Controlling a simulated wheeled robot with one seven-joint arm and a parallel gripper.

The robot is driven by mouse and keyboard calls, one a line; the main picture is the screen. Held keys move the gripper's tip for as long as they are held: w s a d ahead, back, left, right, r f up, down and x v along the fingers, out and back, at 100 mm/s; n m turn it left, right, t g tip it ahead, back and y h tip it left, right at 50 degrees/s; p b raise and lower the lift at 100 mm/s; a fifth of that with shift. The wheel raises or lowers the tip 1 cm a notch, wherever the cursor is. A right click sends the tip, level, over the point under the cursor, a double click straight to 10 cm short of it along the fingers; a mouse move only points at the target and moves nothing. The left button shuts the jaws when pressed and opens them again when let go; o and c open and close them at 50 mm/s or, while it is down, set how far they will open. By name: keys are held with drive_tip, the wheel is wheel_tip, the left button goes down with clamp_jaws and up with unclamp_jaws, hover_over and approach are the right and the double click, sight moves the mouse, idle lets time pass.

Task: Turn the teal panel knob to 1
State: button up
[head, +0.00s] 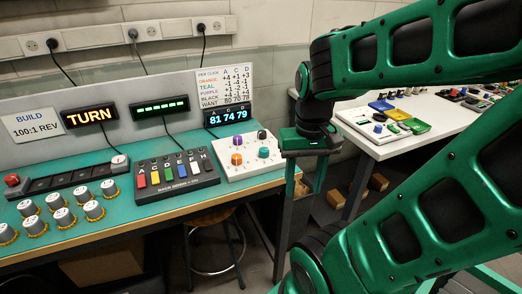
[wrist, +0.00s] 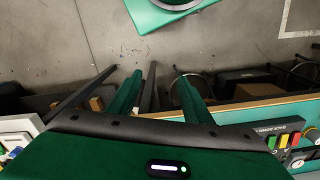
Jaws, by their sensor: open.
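The teal panel knob (head: 263,153) sits at the right front of a white knob panel (head: 229,173) on the bench. Beside it on the panel are an orange knob (head: 237,158), a purple knob (head: 237,142) and a black knob (head: 262,135). My gripper (head: 304,188) is open and empty, pointing down to the right of the panel, past the bench's end, apart from the knob. In the wrist view my gripper (wrist: 160,78) has its fingers spread above the floor. I cannot make out the teal knob there, nor read its setting.
A display (head: 227,117) reads 81 74 79; a card (head: 211,88) above lists values per click. A black keypad (head: 177,179) with coloured keys stands left of the panel. A white table (head: 375,145) with trays is at the right; a stool (head: 213,217) is below.

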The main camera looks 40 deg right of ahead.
drive_tip(key=r, duration=0.1)
drive_tip(key=n, duration=0.8)
approach(264, 149)
wheel_tip(264, 149, down, 9)
drive_tip(key=shift+a+r, duration=0.1)
drive_tip(key=shift+c, duration=0.3)
drive_tip(key=c, duration=1)
